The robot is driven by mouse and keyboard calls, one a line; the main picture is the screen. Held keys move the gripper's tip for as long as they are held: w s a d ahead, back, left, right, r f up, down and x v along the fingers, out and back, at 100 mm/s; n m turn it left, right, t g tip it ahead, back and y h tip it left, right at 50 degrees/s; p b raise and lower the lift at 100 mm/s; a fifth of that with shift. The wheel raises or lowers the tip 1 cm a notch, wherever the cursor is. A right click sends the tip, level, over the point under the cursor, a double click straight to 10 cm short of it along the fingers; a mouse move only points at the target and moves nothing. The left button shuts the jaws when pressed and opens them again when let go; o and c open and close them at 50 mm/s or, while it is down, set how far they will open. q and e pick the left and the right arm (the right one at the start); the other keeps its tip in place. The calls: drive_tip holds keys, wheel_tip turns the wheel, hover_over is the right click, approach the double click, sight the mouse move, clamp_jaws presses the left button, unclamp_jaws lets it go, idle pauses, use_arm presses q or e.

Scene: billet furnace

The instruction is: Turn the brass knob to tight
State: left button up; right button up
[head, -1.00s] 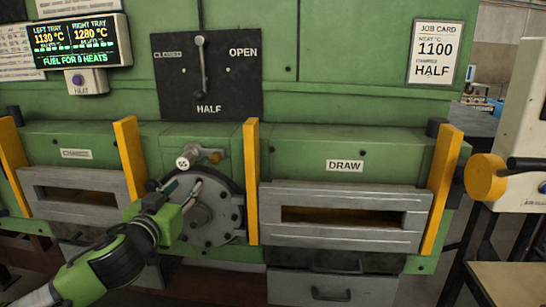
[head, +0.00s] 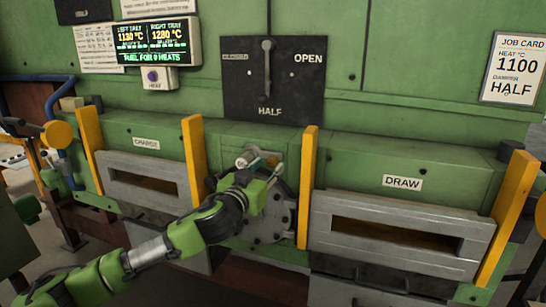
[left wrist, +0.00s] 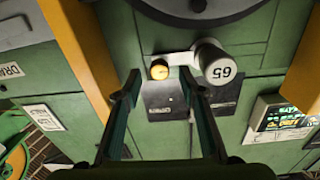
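The small brass knob (head: 273,160) sits at the end of a pale arm above the round bolted grey plate (head: 268,228), between two yellow posts. It also shows in the left wrist view (left wrist: 159,69), beside a white cylinder (left wrist: 217,66) marked 65. My left gripper (head: 272,172) is at the knob, partly covering the plate. In the left wrist view its two fingers (left wrist: 159,75) are apart, with the knob seen between their tips. I cannot tell whether the knob lies within the fingers' reach, but no finger appears to touch it. My right gripper is in neither view.
Yellow posts (head: 307,187) (head: 194,160) stand out on both sides of the knob. The draw opening (head: 400,206) is to the right, the charge opening to the left. The black damper panel (head: 240,100) above has its lever pointing up.

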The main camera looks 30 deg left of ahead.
sight(271, 163)
use_arm(q)
drive_tip(key=shift+p+x, duration=0.65)
drive_tip(key=shift+x, duration=1.8)
clamp_jaws()
